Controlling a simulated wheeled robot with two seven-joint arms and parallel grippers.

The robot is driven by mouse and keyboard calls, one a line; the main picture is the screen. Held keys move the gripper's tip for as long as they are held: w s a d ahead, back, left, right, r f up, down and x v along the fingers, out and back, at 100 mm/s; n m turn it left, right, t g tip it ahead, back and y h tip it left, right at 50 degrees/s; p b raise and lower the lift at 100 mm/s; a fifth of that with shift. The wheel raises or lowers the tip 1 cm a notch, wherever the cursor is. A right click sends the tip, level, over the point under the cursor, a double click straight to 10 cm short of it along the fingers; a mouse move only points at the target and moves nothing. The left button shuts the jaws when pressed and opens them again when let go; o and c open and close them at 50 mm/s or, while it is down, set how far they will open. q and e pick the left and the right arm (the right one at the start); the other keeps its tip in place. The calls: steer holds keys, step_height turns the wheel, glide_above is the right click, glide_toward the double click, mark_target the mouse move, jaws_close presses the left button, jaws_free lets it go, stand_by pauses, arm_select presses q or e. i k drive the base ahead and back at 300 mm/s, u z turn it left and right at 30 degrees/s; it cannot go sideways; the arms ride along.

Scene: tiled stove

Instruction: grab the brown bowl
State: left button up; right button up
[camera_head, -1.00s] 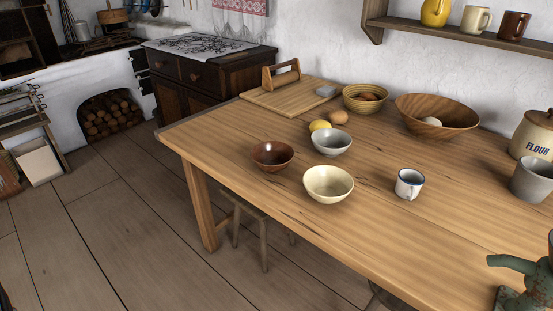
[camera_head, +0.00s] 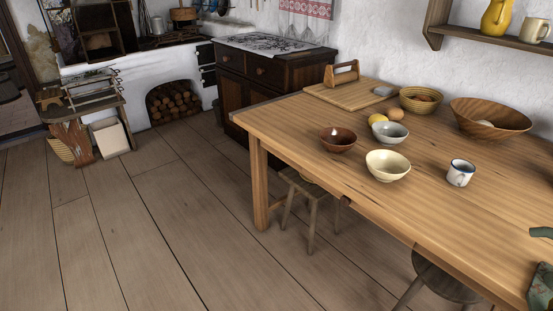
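The brown bowl (camera_head: 338,140) is small, reddish-brown and glossy. It stands upright on the wooden table (camera_head: 290,118), near its front edge toward the left end. A cream bowl (camera_head: 388,166) stands in front of it to the right, and a pale grey bowl (camera_head: 390,133) stands to its right. The brown bowl is fully visible and looks empty. Neither of my grippers shows in the view.
A lemon (camera_head: 378,118), an egg (camera_head: 396,114), a white mug (camera_head: 460,173) and a large wooden bowl (camera_head: 490,118) share the table. Stools (camera_head: 312,190) stand under its front edge. The plank floor (camera_head: 180,220) to the left is clear.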

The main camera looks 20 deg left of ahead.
mark_target(336, 141)
steer(key=u, duration=4.05)
steer(key=i, duration=0.25)
steer(key=z, duration=2.3)
steer(key=i, duration=1.75)
steer(key=z, duration=1.35)
steer(key=i, duration=0.95)
steer(key=z, duration=0.9)
